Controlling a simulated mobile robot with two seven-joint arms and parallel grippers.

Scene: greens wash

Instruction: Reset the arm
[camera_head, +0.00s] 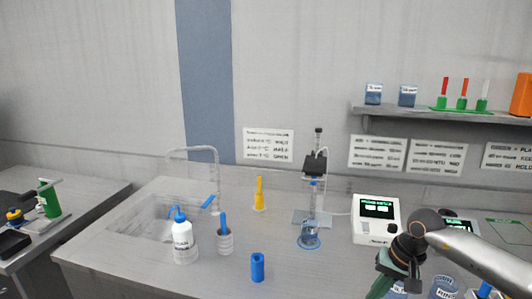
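My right arm (470,258) comes in from the right edge, with its dark wrist joint over the front right of the bench. My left arm and gripper are not in view.
A white wash bottle (183,242), a grey pot with a blue tool (224,243), a blue cylinder (257,267) and a stirrer stand (314,190) occupy the bench. A white meter (376,219) stands behind my gripper. More beakers (444,288) stand front right.

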